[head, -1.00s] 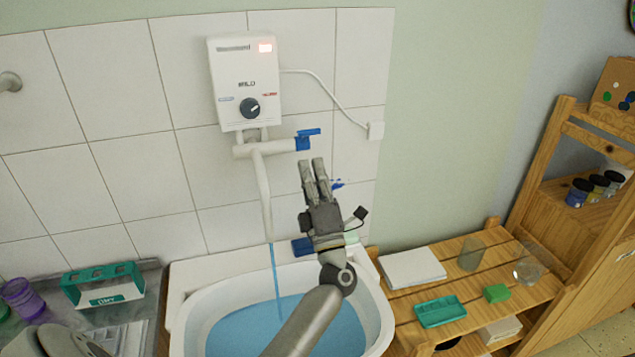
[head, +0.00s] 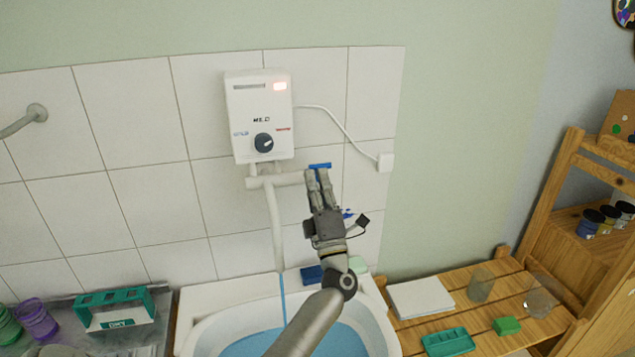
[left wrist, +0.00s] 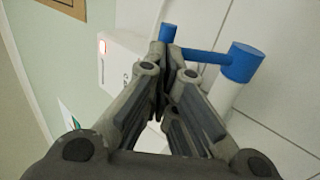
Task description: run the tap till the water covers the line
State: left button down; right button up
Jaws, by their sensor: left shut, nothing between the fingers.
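The tap's blue handle (head: 321,165) sits at the right end of the white pipe under the wall heater. It shows larger in the left wrist view (left wrist: 245,62), its lever reaching left to the fingers. A thin blue stream (head: 283,298) runs from the spout (head: 276,225) into the white basin (head: 215,295), where blue water (head: 258,345) stands. My arm and the frame edge hide much of the basin, and I see no line. My left gripper (head: 318,172) is shut and empty, its fingertips at the handle; touching I cannot tell. My right gripper is not in view.
The white heater (head: 260,115) with a dark knob hangs above the tap, its cable running to a socket box (head: 385,162). A wooden slatted bench (head: 405,325) stands right of the basin. A green rack (head: 112,308) stands on the left counter.

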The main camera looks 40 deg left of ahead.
aim_at(315, 165)
pick_arm(q)
jog(key=shift+a+r, duration=0.1)
jog(key=shift+r, duration=0.15)
jog(key=shift+w+a+r, duration=0.25)
jog(key=shift+r, duration=0.25)
jog(key=shift+w+a+r, duration=0.2)
jog(key=shift+r, duration=0.25)
jog(key=shift+x, duration=0.75)
jog(key=shift+b+x, duration=1.1)
jog(key=shift+x, duration=1.25)
jog(key=shift+w+f, duration=0.1)
